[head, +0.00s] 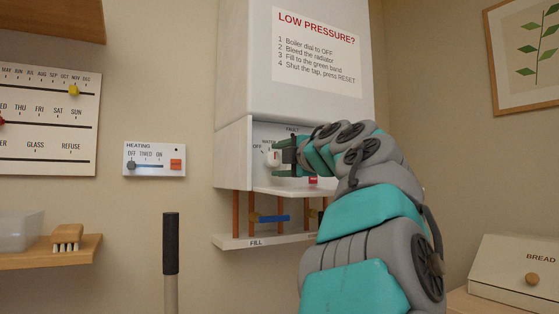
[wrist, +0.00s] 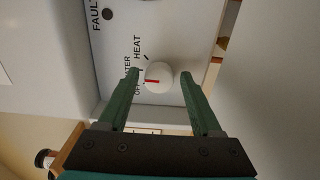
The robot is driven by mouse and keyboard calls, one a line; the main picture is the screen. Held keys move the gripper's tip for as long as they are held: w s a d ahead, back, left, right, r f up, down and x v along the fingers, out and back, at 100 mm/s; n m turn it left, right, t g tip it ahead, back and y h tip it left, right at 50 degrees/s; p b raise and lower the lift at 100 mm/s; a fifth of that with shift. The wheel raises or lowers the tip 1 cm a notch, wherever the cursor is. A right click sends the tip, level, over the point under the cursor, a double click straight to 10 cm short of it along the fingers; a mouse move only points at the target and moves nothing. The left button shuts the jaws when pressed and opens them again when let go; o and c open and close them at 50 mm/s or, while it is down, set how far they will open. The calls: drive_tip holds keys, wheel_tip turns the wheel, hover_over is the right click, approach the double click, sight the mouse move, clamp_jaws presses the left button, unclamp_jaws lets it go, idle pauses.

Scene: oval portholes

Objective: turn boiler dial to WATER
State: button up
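The boiler dial (wrist: 159,77) is a round white knob with a red pointer line, on the boiler's front panel (wrist: 115,45). In the wrist view its pointer lies toward the OFF and WATER lettering; I cannot tell exactly which mark it meets. The left finger partly covers the word WATER. My gripper (wrist: 160,74) is open, one finger on each side of the dial, with a gap visible on both sides. In the head view my gripper (head: 281,158) is at the panel.
The white boiler (head: 240,80) hangs on the wall with a LOW PRESSURE notice. Below the dial are copper pipes, a blue-handled valve (head: 270,218) and a FILL shelf (head: 240,241). A heating control (head: 154,159) is at left, a bread bin (head: 515,275) at lower right.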

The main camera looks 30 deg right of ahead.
drive_tip(key=shift+o, duration=0.6)
drive_tip(key=s, duration=0.8)
drive_tip(key=shift+d+b, duration=0.15)
drive_tip(key=shift+b, duration=0.15)
drive_tip(key=shift+w, duration=0.1)
